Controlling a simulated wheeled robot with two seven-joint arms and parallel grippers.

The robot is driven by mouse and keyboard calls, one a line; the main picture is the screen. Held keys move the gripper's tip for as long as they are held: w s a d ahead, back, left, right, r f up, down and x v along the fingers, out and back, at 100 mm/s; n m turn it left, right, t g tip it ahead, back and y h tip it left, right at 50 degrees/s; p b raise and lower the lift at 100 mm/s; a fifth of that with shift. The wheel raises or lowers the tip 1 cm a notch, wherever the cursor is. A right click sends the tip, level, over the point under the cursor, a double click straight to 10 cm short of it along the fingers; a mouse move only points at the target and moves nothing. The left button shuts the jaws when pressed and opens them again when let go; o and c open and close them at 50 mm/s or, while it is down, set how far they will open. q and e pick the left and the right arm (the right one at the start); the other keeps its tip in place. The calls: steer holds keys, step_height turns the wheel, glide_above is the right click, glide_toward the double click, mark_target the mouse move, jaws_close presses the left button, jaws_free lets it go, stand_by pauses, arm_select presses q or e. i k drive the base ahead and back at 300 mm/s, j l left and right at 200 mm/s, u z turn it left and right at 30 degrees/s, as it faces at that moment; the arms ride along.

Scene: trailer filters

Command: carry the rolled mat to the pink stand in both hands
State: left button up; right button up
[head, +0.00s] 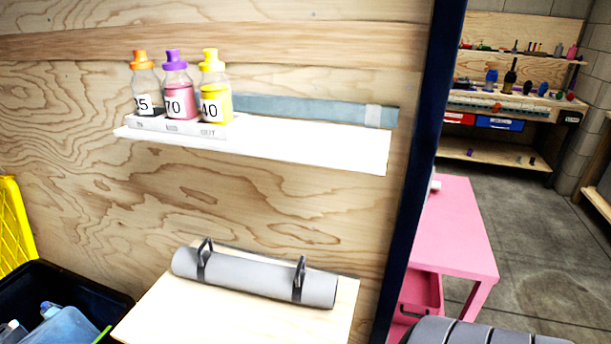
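The rolled mat (250,279) is grey and lies on a pale wooden stand. Two dark straps with upright loop handles go around it, one near each end. The pink stand (455,227) is to the right, beyond the dark blue edge of the wooden wall, and that edge hides its left part. It has a flat top and a pink drawer or box below. Neither of my grippers shows in the head view.
A white shelf (320,146) with several bottles hangs above the mat. A black bin (75,276) and a yellow crate (14,225) stand at left. A dark grey ribbed object (480,333) is at bottom right. Concrete floor (545,240) is open right of the pink stand.

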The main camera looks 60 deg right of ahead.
mark_target(454, 220)
steer(key=i+j+z, duration=0.1)
steer(key=z, duration=0.35)
steer(key=i+j+z, duration=0.15)
steer(key=z, duration=0.3)
steer(key=i+j+z, duration=0.15)
steer(key=z, duration=0.3)
steer(key=i+j+z, duration=0.1)
steer(key=j+z, duration=0.15)
steer(key=z, duration=0.2)
steer(key=j+z, duration=0.25)
steer(key=z, duration=0.15)
